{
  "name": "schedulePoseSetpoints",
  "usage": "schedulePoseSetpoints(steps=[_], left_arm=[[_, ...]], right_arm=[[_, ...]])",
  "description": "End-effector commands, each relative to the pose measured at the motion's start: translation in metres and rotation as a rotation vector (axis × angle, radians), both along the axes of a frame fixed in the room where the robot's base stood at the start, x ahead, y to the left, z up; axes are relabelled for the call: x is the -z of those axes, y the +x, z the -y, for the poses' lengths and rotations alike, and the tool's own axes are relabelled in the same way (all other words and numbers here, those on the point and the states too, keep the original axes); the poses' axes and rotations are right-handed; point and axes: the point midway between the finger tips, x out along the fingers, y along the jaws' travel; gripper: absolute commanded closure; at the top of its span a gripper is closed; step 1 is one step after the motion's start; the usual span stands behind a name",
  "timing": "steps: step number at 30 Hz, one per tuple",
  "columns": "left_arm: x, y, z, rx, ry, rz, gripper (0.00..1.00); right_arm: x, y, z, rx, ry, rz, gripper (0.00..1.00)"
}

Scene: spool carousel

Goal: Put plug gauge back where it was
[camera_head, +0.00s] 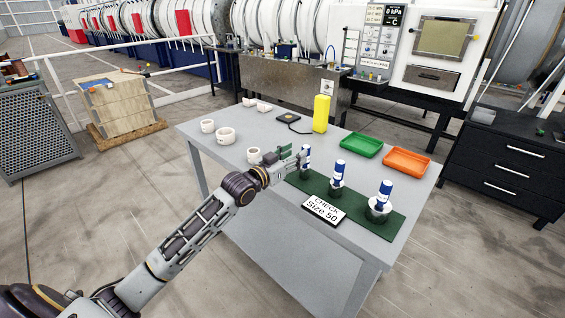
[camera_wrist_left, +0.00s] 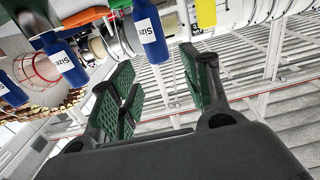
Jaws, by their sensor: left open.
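Three plug gauges with blue and white handles stand upright in a row on a dark green mat (camera_head: 375,217): a left one (camera_head: 306,162), a middle one (camera_head: 339,173) and a right one (camera_head: 384,194). A sign reading "CHECK Size 50" (camera_head: 323,208) stands at the mat's front. My left gripper (camera_head: 293,157) is open with green finger pads, close beside the left gauge. In the left wrist view, the open fingers (camera_wrist_left: 165,85) have a labelled blue gauge handle (camera_wrist_left: 150,35) beyond their tips. Whether they touch it is unclear. My right gripper is out of view.
A green tray (camera_head: 361,146) and an orange tray (camera_head: 406,162) lie behind the gauges.

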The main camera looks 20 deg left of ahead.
Motion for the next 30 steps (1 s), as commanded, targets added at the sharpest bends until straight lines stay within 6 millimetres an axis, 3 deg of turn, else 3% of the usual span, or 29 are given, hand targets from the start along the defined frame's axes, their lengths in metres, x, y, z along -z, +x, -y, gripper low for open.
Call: schedulePoseSetpoints(steps=[18,30], left_arm=[[0.0,-0.042,-0.015,0.0,-0.001,0.0,0.53],[-0.001,-0.048,-0.017,0.0,0.0,0.0,0.53]], right_arm=[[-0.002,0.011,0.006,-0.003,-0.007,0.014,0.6],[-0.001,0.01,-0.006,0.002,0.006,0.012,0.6]])
